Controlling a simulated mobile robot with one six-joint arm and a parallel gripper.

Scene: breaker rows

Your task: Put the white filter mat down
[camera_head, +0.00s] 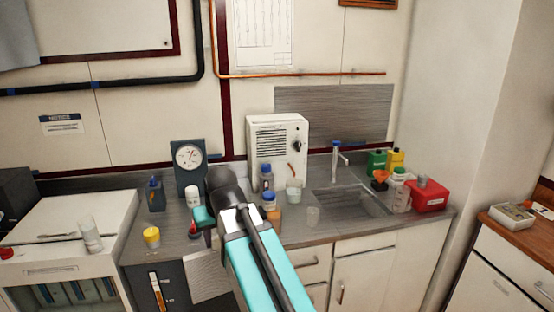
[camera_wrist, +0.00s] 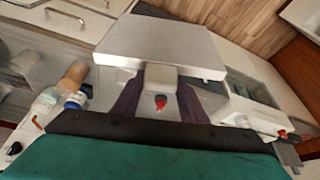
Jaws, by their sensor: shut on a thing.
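The white filter mat (camera_wrist: 165,48) is a flat, pale, slightly ribbed panel beyond my fingers in the wrist view. My gripper (camera_wrist: 158,88) is shut on it, with a dark finger on either side of its near part. In the head view the mat (camera_head: 208,277) is tilted, in front of the dark cabinet below the counter edge. My arm and teal gripper body hide part of the scene around the grip. A small red-tipped thing (camera_wrist: 160,102) shows between the fingers; I cannot tell what it belongs to.
The grey counter (camera_head: 318,236) holds a yellow-lidded jar (camera_head: 152,237), a dial gauge (camera_head: 189,158), a white vented unit (camera_head: 277,150), bottles and a beaker. The sink (camera_head: 352,202) and a red box (camera_head: 430,195) are right. A lower white unit (camera_head: 70,215) stands left.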

